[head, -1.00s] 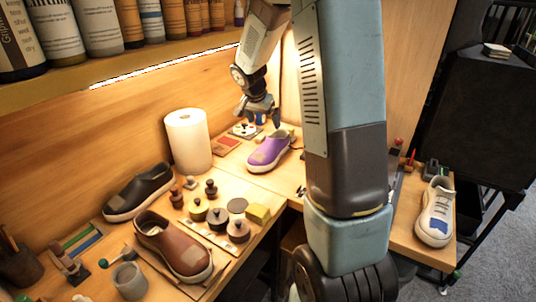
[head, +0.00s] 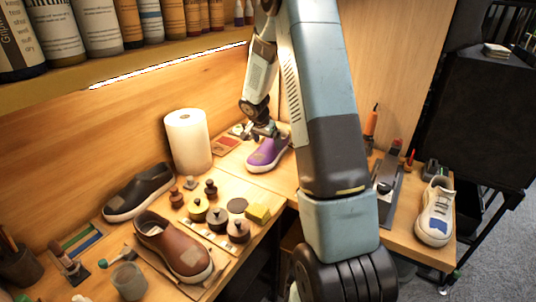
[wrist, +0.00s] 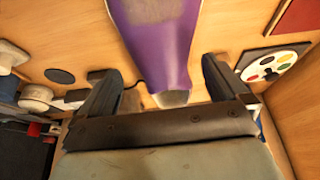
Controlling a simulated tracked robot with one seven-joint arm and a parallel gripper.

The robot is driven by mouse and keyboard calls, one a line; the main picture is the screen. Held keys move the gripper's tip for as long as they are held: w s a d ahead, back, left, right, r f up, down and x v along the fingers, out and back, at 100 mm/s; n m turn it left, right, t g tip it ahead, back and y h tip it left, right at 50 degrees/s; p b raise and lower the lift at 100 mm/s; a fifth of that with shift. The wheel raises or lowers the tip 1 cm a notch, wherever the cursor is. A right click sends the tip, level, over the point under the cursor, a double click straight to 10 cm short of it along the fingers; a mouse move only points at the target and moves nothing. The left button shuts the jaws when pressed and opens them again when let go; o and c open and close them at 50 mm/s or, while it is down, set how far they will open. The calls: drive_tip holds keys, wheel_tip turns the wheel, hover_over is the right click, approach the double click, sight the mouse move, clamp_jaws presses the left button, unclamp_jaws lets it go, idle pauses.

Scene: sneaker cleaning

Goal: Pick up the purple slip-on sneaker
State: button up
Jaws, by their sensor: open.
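The purple slip-on sneaker (head: 268,153) sits upright on the wooden bench, right of the paper roll, with a tan patch on its upper. In the wrist view the purple sneaker (wrist: 165,45) runs down from the top edge, and its pale lower end lies between my two dark fingers. My gripper (head: 262,131) is at the sneaker's far end in the head view. In the wrist view my gripper (wrist: 160,82) is open, with a finger on each side of the sneaker and gaps showing. Part of the sneaker is cut off by the wrist view's top edge.
A white paper roll (head: 188,140) stands left of the sneaker. A black shoe (head: 139,191), a brown shoe (head: 172,246) and several jars and brushes crowd the left bench. A white sneaker (head: 436,212) stands far right. A round paint palette (wrist: 272,65) lies beside my right finger.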

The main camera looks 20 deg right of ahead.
drive_tip(key=shift+x, duration=2.7)
drive_tip(key=shift+w+d, duration=0.1)
drive_tip(key=shift+w, duration=0.1)
drive_tip(key=shift+r, duration=0.1)
drive_tip(key=c, duration=0.9)
